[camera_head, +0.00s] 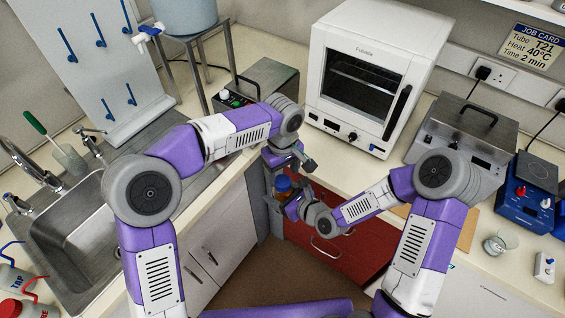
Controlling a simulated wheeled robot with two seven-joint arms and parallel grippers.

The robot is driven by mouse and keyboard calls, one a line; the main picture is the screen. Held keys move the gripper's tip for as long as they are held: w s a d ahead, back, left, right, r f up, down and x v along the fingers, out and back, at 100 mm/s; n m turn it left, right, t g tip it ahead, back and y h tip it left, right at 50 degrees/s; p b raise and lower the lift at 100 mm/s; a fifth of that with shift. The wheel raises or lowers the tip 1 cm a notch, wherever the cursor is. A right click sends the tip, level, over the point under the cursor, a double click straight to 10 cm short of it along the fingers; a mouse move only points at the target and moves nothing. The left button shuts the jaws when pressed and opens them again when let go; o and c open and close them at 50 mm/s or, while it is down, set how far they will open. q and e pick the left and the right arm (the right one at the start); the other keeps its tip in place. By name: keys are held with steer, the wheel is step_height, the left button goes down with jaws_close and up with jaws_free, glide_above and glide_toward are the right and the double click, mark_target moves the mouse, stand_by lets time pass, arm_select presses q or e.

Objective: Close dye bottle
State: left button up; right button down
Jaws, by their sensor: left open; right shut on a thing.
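A small bottle with a blue top (283,185) shows in the middle of the head view, in front of the counter edge. My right gripper (291,204) reaches it from the lower right and is shut on the bottle, whose lower part is largely hidden by the gripper. My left gripper (303,164) is just above and to the right of the bottle, open and apparently empty. The view is too small to tell whether the blue top is a fitted cap or how it sits.
A white oven (370,75) stands on the counter behind the grippers. A steel sink (75,225) is at the left. A steel-lidded bath (465,135), a blue hotplate (530,190) and a glass beaker (497,243) are at the right. Red drawers (345,255) lie below.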

mark_target(283, 181)
arm_select(q)
steer(key=shift+f, duration=1.85)
steer(key=shift+c, duration=0.4)
steer(key=c, duration=1)
steer(key=m, duration=2.5)
steer(key=o, duration=1.2)
steer(key=shift+o, duration=0.2)
